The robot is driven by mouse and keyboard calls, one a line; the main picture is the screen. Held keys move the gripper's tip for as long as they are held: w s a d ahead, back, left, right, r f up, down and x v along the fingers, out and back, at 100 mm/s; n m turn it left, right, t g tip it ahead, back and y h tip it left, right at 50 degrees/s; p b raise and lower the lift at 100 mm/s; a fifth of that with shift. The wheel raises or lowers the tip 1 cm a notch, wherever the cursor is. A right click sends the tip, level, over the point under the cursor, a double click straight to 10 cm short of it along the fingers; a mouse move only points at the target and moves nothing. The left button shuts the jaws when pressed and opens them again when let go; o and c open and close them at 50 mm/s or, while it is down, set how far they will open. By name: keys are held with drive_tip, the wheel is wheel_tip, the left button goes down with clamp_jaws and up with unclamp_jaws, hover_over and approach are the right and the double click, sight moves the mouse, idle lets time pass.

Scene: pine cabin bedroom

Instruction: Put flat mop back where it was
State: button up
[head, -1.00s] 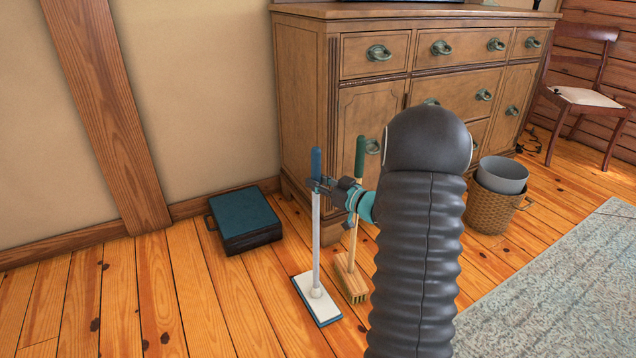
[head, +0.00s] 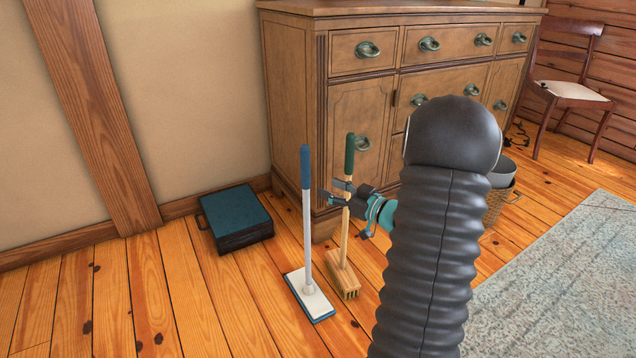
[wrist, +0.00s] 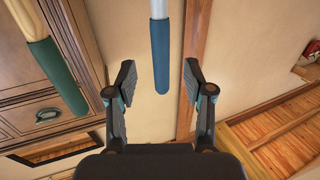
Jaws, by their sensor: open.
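The flat mop (head: 308,240) stands upright on the wooden floor, with a white pole, a blue grip and a white head with a blue pad. My gripper (head: 333,190) is open and empty, just right of the mop's pole, with a small gap between them in the head view. In the wrist view the mop's blue grip (wrist: 160,60) shows between the two spread fingers, touching neither. A broom (head: 343,260) with a wooden pole and green grip stands close behind my gripper. Its green grip (wrist: 55,75) is at left in the wrist view.
A wooden dresser (head: 290,100) stands behind the broom. A dark teal case (head: 236,215) lies on the floor by the wall. A wicker basket (head: 496,203) with a grey bin is partly hidden by my arm. Bare floor lies left of the mop; a rug (head: 570,270) is at right.

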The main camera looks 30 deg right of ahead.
drive_tip(key=s+a+r+m+g+h, duration=0.2)
drive_tip(key=a+r+h, duration=0.1)
drive_tip(key=r+h, duration=0.25)
drive_tip(key=s+a+r+m+g+h, duration=0.2)
drive_tip(key=s+a+r+h, duration=0.1)
drive_tip(key=r+h, duration=0.25)
drive_tip(key=s+a+f+g+y, duration=0.1)
drive_tip(key=s+a+g+y, duration=0.1)
drive_tip(key=s+a, duration=0.6)
drive_tip(key=s+a+f+g+y, duration=0.2)
drive_tip(key=s+a+g, duration=0.2)
drive_tip(key=s+a, duration=0.5)
drive_tip(key=s, duration=0.7)
drive_tip(key=shift+s+f+g, duration=0.15)
drive_tip(key=shift+s+g, duration=0.05)
drive_tip(key=shift+g, duration=0.2)
drive_tip(key=shift+c, duration=0.2)
